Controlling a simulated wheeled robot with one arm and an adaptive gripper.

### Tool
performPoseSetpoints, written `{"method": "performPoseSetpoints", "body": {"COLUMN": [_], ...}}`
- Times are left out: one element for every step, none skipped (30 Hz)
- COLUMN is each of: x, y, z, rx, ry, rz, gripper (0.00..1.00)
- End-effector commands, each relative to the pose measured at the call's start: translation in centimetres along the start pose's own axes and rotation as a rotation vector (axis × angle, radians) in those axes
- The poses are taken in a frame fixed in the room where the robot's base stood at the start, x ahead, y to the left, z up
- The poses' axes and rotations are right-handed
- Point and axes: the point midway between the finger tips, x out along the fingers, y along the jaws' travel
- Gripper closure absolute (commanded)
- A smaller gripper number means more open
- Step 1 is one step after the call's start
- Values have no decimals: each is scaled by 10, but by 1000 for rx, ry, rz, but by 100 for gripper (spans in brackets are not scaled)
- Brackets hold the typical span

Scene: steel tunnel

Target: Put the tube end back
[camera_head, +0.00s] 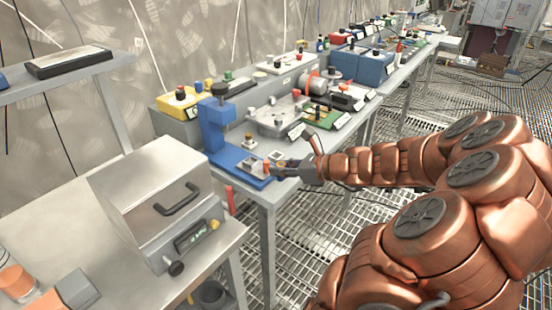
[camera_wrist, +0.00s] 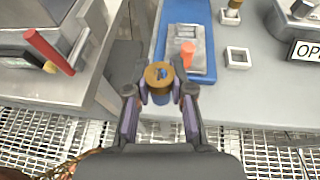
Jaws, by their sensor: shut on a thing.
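My gripper (camera_wrist: 160,92) is shut on a round brass-topped piece with a blue lower part (camera_wrist: 160,74), which looks like the tube end. It is held upright between the two fingertips, near the front edge of the bench. In the head view my gripper (camera_head: 290,169) is at the right side of the blue stand (camera_head: 216,130). A grey plate (camera_wrist: 205,42) with an orange peg (camera_wrist: 187,50) lies on the stand's blue base, just beyond the held piece. An empty white square holder (camera_wrist: 238,57) sits right of the base. Whether the held piece touches anything is unclear.
A second square holder (camera_wrist: 230,17) carries a brass-topped piece. A steel box with a black handle (camera_head: 152,196) stands on the nearer left bench, with a red cylinder (camera_wrist: 48,50) at its edge. Several devices crowd the bench farther back. A gap separates the two benches.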

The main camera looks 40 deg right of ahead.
Motion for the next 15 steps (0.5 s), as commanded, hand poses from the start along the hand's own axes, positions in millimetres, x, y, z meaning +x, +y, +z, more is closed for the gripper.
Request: {"method": "performPoseSetpoints", "body": {"x": [-1, -2, -2, -1, 0, 1, 3, 6, 9, 12, 15, 20, 23, 27, 32], "y": [-8, -11, -15, -17, -19, -22, -25, -27, -32, -35, -40, -46, -50, -54, -60], "z": [-3, -5, -7, -8, -9, -9, -8, -8, -7, -6, -5, -5, -4, -4, -2], "rx": [1, 1, 0, 0, 0, -1, -2, -3, -3, -4, -4, -4, -3, -2, -1], "ry": [1, 2, 2, 3, 3, 4, 4, 4, 4, 4, 5, 6, 7, 7, 7], "rz": [0, 0, 0, 0, 1, 2, 3, 4, 4, 4, 3, 2, 2, 4, 4], "gripper": [100, 100, 100, 100, 100, 100, 100, 100, 100, 100, 100, 100, 100, 100, 100]}}
